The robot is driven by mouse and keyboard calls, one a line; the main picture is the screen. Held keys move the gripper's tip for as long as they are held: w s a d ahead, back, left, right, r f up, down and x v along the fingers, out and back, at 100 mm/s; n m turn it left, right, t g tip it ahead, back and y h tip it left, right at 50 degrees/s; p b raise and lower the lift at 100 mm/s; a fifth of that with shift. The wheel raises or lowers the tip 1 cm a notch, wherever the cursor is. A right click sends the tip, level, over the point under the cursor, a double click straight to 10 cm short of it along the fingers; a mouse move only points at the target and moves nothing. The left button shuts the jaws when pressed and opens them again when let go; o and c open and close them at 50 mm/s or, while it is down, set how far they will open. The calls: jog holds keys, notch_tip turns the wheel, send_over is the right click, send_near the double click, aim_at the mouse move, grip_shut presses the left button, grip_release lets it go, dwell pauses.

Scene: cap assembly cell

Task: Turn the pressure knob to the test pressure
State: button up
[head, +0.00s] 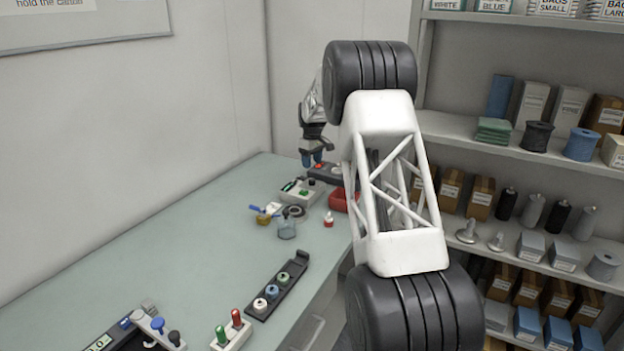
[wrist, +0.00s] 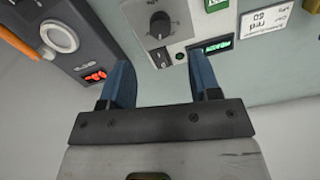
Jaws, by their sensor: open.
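The pressure knob (wrist: 160,25) is a round black knob with a pale pointer mark, on a light grey panel (wrist: 182,18). A small green-lit display (wrist: 212,47) and a dark switch sit by its near edge. My gripper (wrist: 163,66) is open, its two blue fingers spread and nothing between them. In the wrist view the knob appears beyond the fingertips, roughly between them, and apart from both. In the head view my gripper (head: 313,160) points down over the far end of the bench. There I cannot make out the knob. The display's digits are too small to read.
In the wrist view a dark grey unit (wrist: 70,45) with a white dial, red display and orange handle stands left of the panel. A white label card (wrist: 266,20) lies to the right. A red bin (head: 338,200), bottles and cap racks (head: 277,286) share the bench.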

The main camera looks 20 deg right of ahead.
aim_at(312, 179)
jog(key=shift+f, duration=3.9)
jog(key=c, duration=0.9)
jog(key=shift+r, duration=0.1)
jog(key=m, duration=0.5)
jog(key=shift+m, duration=1.9)
